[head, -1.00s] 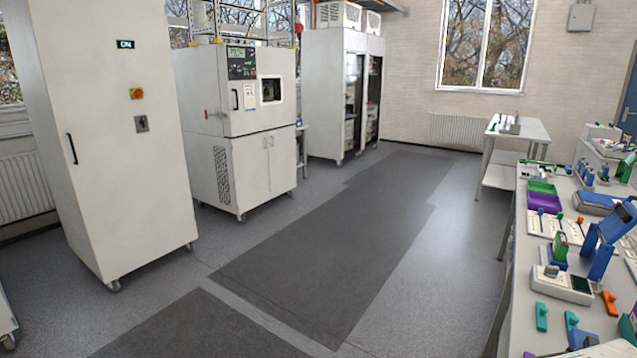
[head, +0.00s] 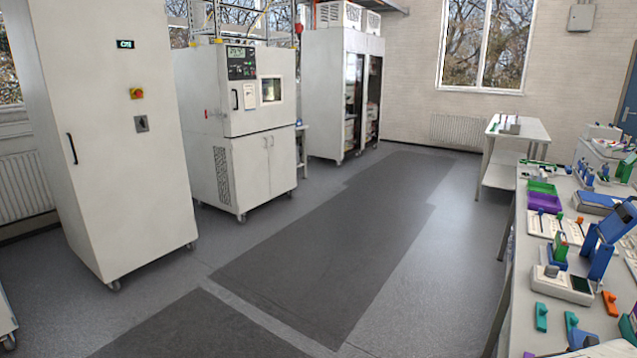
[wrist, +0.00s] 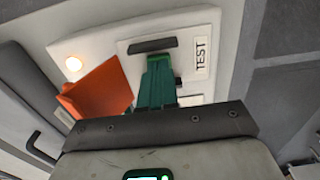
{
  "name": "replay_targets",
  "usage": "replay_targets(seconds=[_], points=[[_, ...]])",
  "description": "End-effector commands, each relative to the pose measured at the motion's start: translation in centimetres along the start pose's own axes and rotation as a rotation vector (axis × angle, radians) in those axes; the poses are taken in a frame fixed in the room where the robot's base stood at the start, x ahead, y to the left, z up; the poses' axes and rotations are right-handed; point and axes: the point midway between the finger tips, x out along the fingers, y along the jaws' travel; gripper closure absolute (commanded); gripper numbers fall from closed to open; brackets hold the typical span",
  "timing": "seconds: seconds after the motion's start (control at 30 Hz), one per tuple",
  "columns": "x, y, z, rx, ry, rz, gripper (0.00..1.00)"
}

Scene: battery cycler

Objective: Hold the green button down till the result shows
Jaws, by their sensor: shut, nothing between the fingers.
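In the wrist view my gripper (wrist: 158,62) is shut, with its dark green fingers side by side and nothing between them. Its tips reach a pale panel (wrist: 115,44) marked with a TEST label (wrist: 202,54). I cannot make out a separate green button; the fingers may cover it, and I cannot tell whether they touch or press anything. A dark bar (wrist: 152,45) lies at the tips. A round lamp (wrist: 73,63) glows warm white at the panel's left. No readable result shows on the panel. My gripper cannot be made out in the head view.
An orange wedge-shaped part (wrist: 97,90) stands close left of my fingers. In the head view a cluttered bench (head: 519,310) runs along the right, with a white meter (head: 560,284) on it. Tall cabinets (head: 105,130) and a test chamber (head: 235,120) stand left. The floor between is clear.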

Motion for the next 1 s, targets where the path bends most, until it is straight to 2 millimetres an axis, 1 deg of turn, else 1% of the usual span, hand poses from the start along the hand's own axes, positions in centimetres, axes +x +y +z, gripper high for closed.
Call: replay_targets(seconds=[0.03, 0.13, 0.5, 1.0], points=[[0.2, 0.0, 0.2, 0.001, -0.007, -0.001, 1.00], [-0.4, 0.0, 0.2, 0.001, -0.008, -0.001, 1.00], [-3.4, 0.0, 0.1, 0.000, -0.002, 0.000, 1.00], [-7.0, 0.0, 0.1, 0.001, -0.002, 0.001, 1.00]])
